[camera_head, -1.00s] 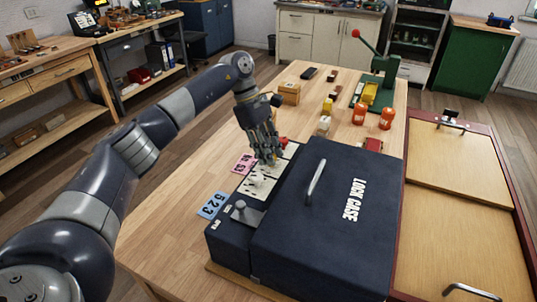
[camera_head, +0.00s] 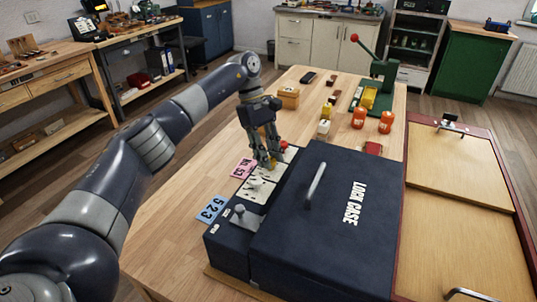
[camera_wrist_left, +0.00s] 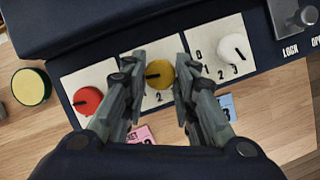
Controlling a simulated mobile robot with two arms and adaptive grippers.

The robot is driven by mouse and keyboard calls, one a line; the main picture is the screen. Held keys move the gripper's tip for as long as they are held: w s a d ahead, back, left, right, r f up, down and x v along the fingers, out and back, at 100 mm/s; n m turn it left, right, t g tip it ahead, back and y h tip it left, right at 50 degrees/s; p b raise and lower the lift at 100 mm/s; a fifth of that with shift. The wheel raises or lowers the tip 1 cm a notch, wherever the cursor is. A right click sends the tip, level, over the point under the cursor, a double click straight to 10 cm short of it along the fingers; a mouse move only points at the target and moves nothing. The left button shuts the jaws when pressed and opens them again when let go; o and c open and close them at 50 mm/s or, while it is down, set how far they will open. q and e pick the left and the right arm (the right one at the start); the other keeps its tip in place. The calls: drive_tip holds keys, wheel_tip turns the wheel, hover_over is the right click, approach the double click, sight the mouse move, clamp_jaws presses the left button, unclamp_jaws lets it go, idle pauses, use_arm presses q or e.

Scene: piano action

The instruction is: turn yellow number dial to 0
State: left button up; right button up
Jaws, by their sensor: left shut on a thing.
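The yellow dial (camera_wrist_left: 160,75) sits in the middle of the lock case's panel, between the red dial (camera_wrist_left: 88,101) and the white dial (camera_wrist_left: 230,47). Its dark pointer mark points left in the left wrist view; a 2 shows below it, and its other numbers are hidden by my fingers. My left gripper (camera_wrist_left: 160,90) is shut on the yellow dial, one finger on each side. In the head view my left gripper (camera_head: 268,160) stands over the panel, and the red dial (camera_head: 284,144) shows just beyond. My right gripper is not in view.
The dark blue lock case (camera_head: 325,220) with its metal handle (camera_head: 316,182) fills the table's right part. A pink card (camera_head: 243,168) and a blue card (camera_head: 211,209) lie beside it. Orange jars (camera_head: 359,118) and a green press (camera_head: 380,75) stand behind.

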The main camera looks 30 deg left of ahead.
use_arm(q)
drive_tip(key=o, duration=1.1)
drive_tip(key=shift+r, duration=0.1)
drive_tip(key=shift+c, duration=0.2)
drive_tip(key=v, duration=1.2)
drive_tip(key=shift+d, duration=0.1)
